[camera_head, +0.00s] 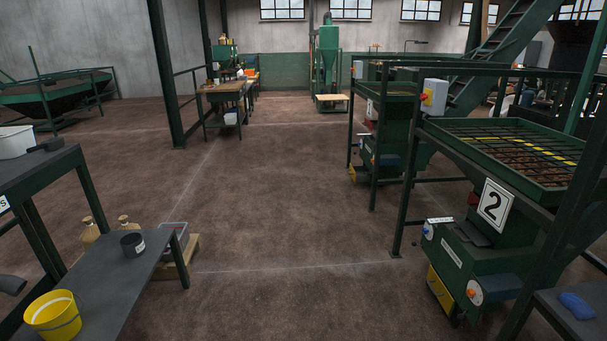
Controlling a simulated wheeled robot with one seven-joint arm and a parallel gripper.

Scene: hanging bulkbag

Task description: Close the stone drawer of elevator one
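A green machine marked "2" (490,260) stands at the right under a green tray with a grid. A yellow panel (440,290) is low on its left side. Farther back, a similar green machine (385,150) stands under its own tray. It carries a small white label (370,108) too small to read, so I cannot tell whether it is elevator one. A small yellow part (360,173) shows low on it. I cannot make out a stone drawer or whether one is open.
A grey bench (108,285) at the left holds a yellow bucket (53,315) and a dark pot (133,244). A wooden pallet (180,263) with a grey bin is behind it. A workbench (228,90) stands farther back. The brown floor between the sides is clear.

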